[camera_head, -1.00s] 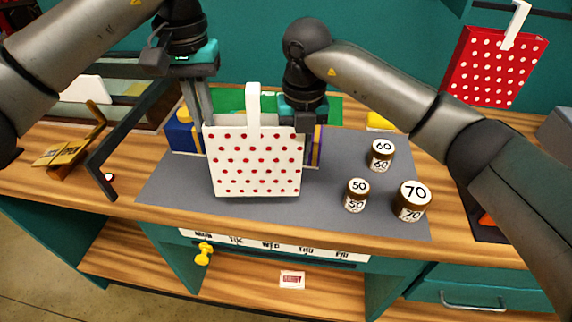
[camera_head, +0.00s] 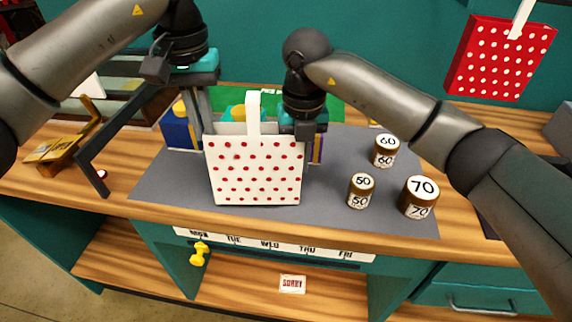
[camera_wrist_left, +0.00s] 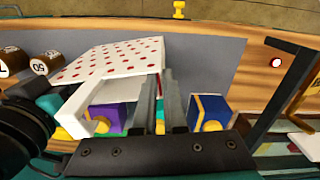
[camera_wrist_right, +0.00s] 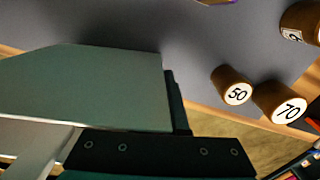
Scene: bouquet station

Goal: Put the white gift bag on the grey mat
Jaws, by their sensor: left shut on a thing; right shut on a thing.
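The white gift bag (camera_head: 255,175) with red dots stands upright over the front middle of the grey mat (camera_head: 335,205). Its white handle points up. I cannot tell whether its base touches the mat. My left gripper (camera_head: 207,122) is shut on the bag's left top edge; its fingers (camera_wrist_left: 160,105) show beside the bag (camera_wrist_left: 110,62) in the left wrist view. My right gripper (camera_head: 303,130) is shut on the right top edge. In the right wrist view the bag's shaded panel (camera_wrist_right: 90,90) hides much of the mat.
Jars marked 50 (camera_head: 361,190), 60 (camera_head: 386,151) and 70 (camera_head: 418,197) stand right of the bag. A blue box (camera_head: 178,132) is behind its left side, and a purple box (camera_wrist_left: 105,118) is partly hidden behind it. A red dotted bag (camera_head: 498,60) hangs at the back right.

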